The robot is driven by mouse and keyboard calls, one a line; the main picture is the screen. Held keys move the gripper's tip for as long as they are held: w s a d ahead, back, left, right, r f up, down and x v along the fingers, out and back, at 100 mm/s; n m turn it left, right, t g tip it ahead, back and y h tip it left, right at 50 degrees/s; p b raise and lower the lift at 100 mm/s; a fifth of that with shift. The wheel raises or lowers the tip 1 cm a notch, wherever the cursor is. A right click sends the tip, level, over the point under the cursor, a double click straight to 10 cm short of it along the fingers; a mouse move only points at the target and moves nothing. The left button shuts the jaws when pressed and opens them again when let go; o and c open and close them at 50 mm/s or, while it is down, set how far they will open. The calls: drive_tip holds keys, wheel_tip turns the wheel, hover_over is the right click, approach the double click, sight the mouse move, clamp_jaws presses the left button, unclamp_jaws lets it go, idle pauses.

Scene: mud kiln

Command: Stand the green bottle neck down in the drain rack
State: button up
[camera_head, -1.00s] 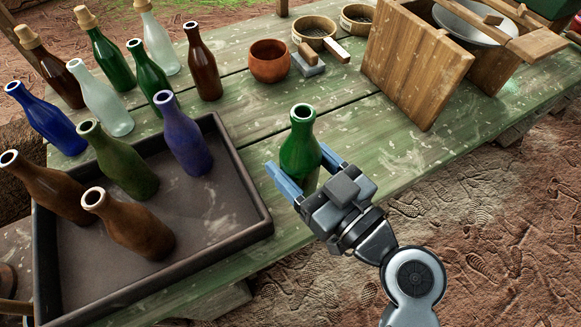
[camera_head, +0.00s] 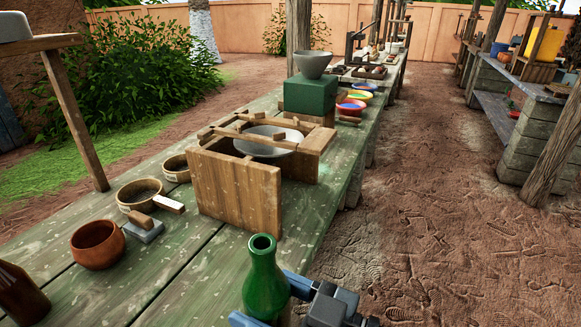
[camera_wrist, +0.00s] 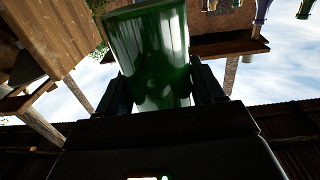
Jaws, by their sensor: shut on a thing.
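The green bottle (camera_head: 264,280) is upright, mouth up, at the bottom middle of the head view. My gripper (camera_head: 272,303) is shut on its body, one blue finger on each side. The lower part of the bottle is out of frame. In the wrist view the green glass (camera_wrist: 155,55) fills the space between the two dark fingers of my gripper (camera_wrist: 160,92). I cannot make out a drain rack for sure in either view.
Beyond the bottle on the green table (camera_head: 200,245) stands a wooden frame (camera_head: 237,190) around a grey basin (camera_head: 268,142). To its left are a terracotta bowl (camera_head: 97,244), a trowel-like tool (camera_head: 145,228) and round sieves (camera_head: 139,194). A brown bottle (camera_head: 20,295) is at lower left.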

drive_tip(key=w+d+f+m+t+h, duration=0.3)
drive_tip(key=d+f+m+h, duration=0.15)
drive_tip(key=d, duration=0.35)
drive_tip(key=w+d+f+m+t+h, duration=0.2)
drive_tip(key=d+f+m+t+h, duration=0.3)
drive_tip(key=d, duration=0.4)
drive_tip(key=w+d+f+m+t+h, duration=0.2)
drive_tip(key=w+d+f+m+h, duration=0.1)
drive_tip(key=d+f+h, duration=0.4)
wheel_tip(320, 180, down, 10)
drive_tip(key=s+d, duration=0.2)
wheel_tip(320, 180, up, 10)
drive_tip(key=p, duration=0.8)
drive_tip(key=shift+s+a+p, duration=0.25)
drive_tip(key=shift+p, duration=0.1)
drive_tip(key=shift+m, duration=0.35)
